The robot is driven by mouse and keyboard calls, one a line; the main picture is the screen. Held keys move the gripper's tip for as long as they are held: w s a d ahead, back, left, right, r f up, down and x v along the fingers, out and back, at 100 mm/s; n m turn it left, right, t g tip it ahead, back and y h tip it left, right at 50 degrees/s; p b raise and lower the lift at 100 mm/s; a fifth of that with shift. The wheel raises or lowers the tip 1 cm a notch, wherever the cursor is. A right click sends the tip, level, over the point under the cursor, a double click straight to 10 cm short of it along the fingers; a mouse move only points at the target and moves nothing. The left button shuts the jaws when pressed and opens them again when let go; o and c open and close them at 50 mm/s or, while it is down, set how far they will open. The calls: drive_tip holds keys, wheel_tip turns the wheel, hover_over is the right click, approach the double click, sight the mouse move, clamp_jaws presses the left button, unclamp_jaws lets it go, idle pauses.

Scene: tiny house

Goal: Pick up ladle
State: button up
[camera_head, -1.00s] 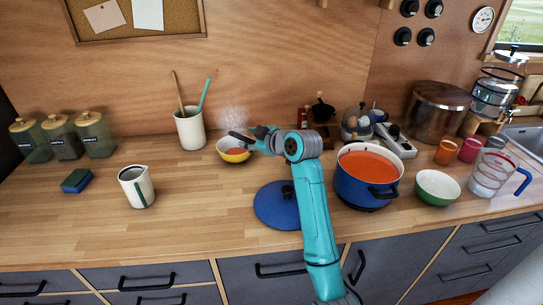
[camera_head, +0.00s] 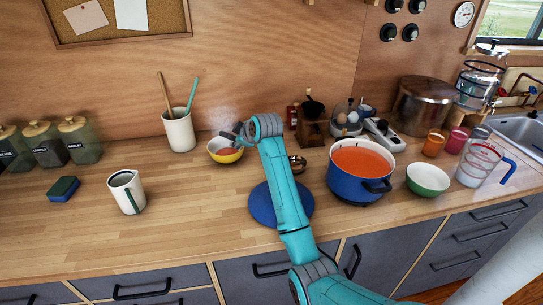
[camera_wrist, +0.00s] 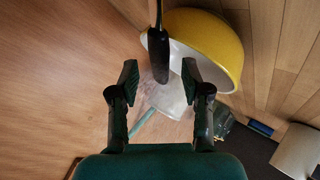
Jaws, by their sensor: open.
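The ladle shows in the wrist view as a dark handle (camera_wrist: 158,52) that enters from the top edge. Its black end lies between the fingers of my gripper (camera_wrist: 158,78), with a gap on both sides. In the head view a small metal bowl (camera_head: 298,163), which looks like the ladle's head, shows just right of my arm; the handle is mostly hidden behind the arm. My gripper (camera_head: 233,134) is open, beside the yellow bowl (camera_head: 226,157).
The yellow bowl (camera_wrist: 225,45) is close behind the handle. A white utensil pot (camera_head: 180,132) stands left, a blue pot of orange soup (camera_head: 345,187) right. A blue lid (camera_head: 262,207) lies under my arm. The front-left counter is mostly clear around a jug (camera_head: 126,192).

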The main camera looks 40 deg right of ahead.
drive_tip(key=shift+x, duration=1.8)
drive_tip(key=shift+s+d+f, duration=0.1)
drive_tip(key=shift+s, duration=0.05)
clamp_jaws()
